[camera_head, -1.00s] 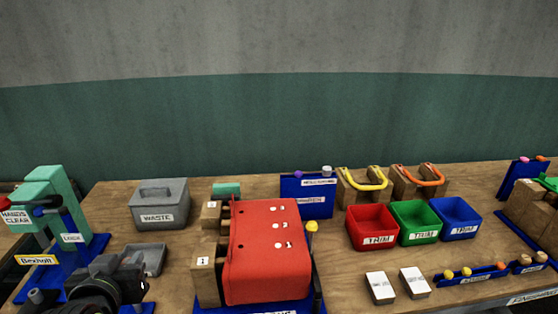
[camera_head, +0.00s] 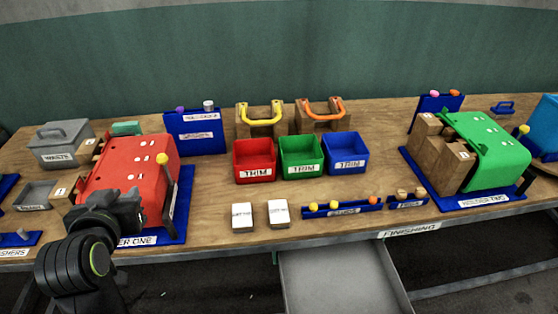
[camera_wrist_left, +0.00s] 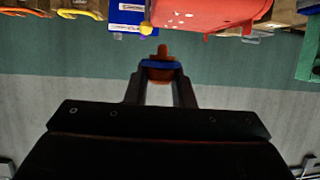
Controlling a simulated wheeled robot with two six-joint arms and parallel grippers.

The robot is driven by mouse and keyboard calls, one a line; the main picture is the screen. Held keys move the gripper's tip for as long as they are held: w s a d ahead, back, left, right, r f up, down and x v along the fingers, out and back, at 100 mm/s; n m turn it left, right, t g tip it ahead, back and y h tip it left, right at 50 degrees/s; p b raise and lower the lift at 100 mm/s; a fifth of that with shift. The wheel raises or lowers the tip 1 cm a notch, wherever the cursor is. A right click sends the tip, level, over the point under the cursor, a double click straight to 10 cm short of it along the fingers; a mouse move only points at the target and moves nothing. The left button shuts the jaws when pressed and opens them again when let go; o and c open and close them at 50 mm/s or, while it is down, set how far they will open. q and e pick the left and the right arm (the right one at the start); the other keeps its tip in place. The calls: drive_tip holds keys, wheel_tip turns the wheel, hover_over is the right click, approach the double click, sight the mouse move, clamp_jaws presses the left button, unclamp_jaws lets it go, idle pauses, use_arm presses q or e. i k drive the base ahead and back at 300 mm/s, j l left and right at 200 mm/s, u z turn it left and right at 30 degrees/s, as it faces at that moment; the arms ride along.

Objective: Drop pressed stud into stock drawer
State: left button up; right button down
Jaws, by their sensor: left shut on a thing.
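My left gripper (camera_head: 128,208) is in front of the red press (camera_head: 135,172) in the head view, over the near left part of the bench. In the left wrist view, its fingers (camera_wrist_left: 160,82) are shut on a small orange-brown stud (camera_wrist_left: 162,52) with a blue band; the stud sticks out past the fingertips. In the head view I cannot make out the stud. A grey drawer (camera_head: 340,285) stands open below the bench's front edge, to the right of the gripper; its visible floor looks empty. My right gripper is not in view.
Red (camera_head: 254,173), green (camera_head: 300,171) and blue (camera_head: 346,167) trim bins stand mid-bench. Two white blocks (camera_head: 243,223) and a blue rack of studs (camera_head: 343,211) lie near the front edge, above the drawer. A green press (camera_head: 487,150) is at right.

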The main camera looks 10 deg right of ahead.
sight(330, 280)
drive_tip(key=k+l, duration=0.1)
drive_tip(key=l, duration=1.05)
drive_tip(key=k+l, duration=0.15)
drive_tip(key=l, duration=0.45)
drive_tip(key=k+l, duration=0.1)
drive_tip(key=l, duration=0.5)
drive_tip(key=k+l, duration=0.1)
drive_tip(key=l, duration=1.05)
drive_tip(key=k, duration=0.05)
